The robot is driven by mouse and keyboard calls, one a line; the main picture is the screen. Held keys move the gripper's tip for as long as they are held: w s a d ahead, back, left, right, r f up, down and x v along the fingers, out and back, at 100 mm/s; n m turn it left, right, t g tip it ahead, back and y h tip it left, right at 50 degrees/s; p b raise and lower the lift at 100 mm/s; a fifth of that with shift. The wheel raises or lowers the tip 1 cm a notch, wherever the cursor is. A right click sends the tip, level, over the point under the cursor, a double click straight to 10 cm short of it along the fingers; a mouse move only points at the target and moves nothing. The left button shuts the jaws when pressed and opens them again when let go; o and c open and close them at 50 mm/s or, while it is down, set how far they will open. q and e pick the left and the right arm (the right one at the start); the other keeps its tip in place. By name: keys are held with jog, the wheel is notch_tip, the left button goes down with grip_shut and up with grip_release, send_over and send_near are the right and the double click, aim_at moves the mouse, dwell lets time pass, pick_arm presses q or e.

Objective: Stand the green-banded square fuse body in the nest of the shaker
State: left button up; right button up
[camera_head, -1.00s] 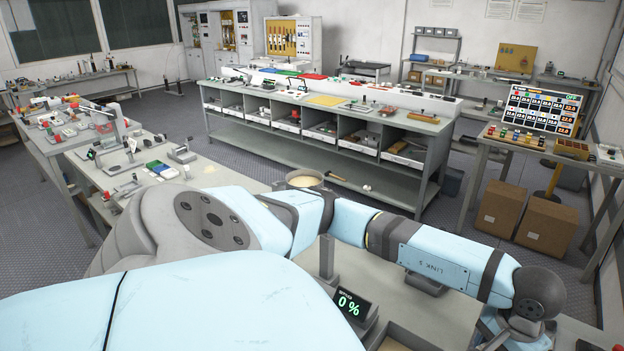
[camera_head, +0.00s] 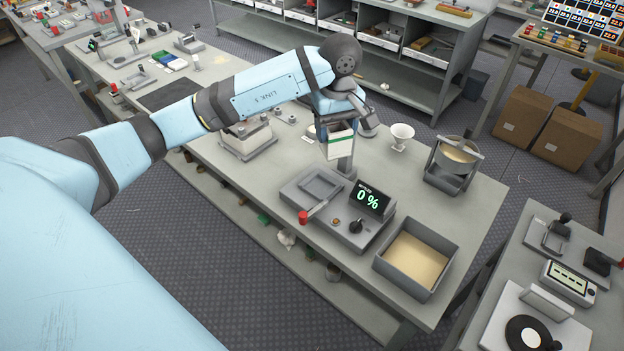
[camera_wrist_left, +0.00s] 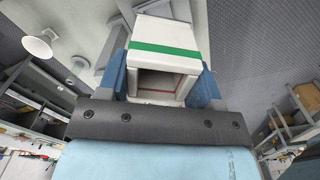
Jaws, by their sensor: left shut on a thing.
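The green-banded square fuse body (camera_head: 338,145) is a white, hollow square tube with a green stripe. My left gripper (camera_head: 337,128) is shut on it and holds it upright above the bench, just behind the shaker. In the left wrist view the fuse body (camera_wrist_left: 165,60) sits between the two blue fingers, its open end toward the camera. The shaker (camera_head: 352,238) is a grey unit with a raised square part, a red-ended lever, a black knob and a display reading 0 %. Whether that square part (camera_head: 318,186) is the nest I cannot tell. My right gripper is not in view.
A tray of sand (camera_head: 415,262) stands right of the shaker. A white funnel (camera_head: 401,135) and a sand-filled pot in a stand (camera_head: 455,160) are behind it. A white block on a grey base (camera_head: 248,138) is to the left. Bare bench (camera_head: 240,180) lies left of the shaker.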

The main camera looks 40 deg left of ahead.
pick_arm(q)
jog(key=w+a+r+n, duration=0.1)
jog(key=w+a+n, duration=0.1)
jog(key=a+n, duration=0.35)
jog(key=shift+n, duration=0.25)
notch_tip(320, 180, down, 19)
jog(key=shift+d+f+p, duration=0.1)
jog(key=shift+d+p, duration=0.05)
jog(key=shift+p, duration=0.75)
